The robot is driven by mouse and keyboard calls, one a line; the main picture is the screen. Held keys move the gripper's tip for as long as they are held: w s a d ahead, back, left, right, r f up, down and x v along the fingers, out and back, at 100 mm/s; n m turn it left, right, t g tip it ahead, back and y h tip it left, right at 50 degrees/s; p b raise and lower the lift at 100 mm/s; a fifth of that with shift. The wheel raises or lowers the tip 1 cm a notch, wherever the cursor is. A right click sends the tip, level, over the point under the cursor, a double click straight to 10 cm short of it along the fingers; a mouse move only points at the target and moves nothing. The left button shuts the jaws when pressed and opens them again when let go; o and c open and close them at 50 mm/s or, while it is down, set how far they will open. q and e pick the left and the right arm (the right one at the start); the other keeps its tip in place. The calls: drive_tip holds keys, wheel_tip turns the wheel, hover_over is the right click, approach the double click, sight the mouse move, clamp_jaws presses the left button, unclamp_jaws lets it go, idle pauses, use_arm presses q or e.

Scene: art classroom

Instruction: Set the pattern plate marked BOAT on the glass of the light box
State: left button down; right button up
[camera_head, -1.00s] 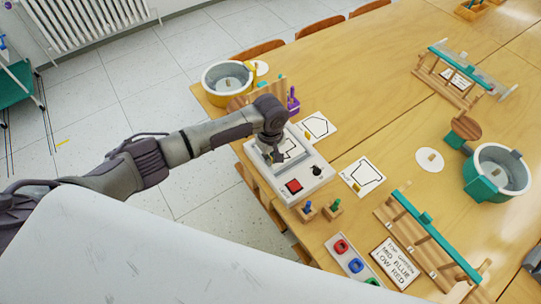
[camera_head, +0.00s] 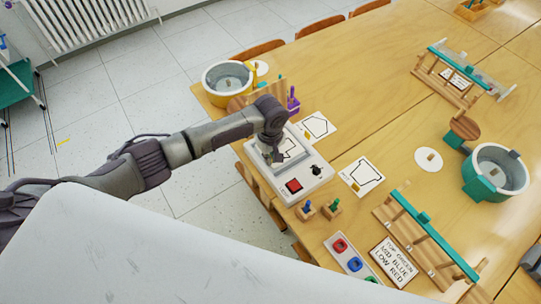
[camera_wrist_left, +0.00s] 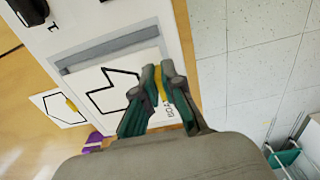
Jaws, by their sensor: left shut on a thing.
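My left gripper (camera_head: 273,158) is over the light box (camera_head: 311,183), with its fingers pointing down. In the left wrist view its fingers (camera_wrist_left: 158,88) are shut on the yellow tab of a white pattern plate (camera_wrist_left: 88,78). The plate has a black angular outline and lettering beside the tab, partly hidden by a finger, so I cannot read the whole word. The plate lies flat over the glass (camera_wrist_left: 100,45), whose grey strip shows along one side. I cannot tell whether it touches the glass.
Two other outline plates lie on the table right of the box, one farther back (camera_head: 317,126) and one nearer (camera_head: 361,177). The box has a red button (camera_head: 293,185) and a black knob (camera_head: 316,170). A purple-handled thing (camera_head: 293,102) stands close behind the gripper.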

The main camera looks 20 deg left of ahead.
use_arm(q)
drive_tip(key=shift+f, duration=0.6)
idle(0.7)
idle(0.4)
drive_tip(key=c, duration=1.2)
unclamp_jaws()
drive_tip(key=shift+r, duration=0.2)
wheel_tip(320, 180, up, 12)
drive_tip(key=shift+f, duration=0.2)
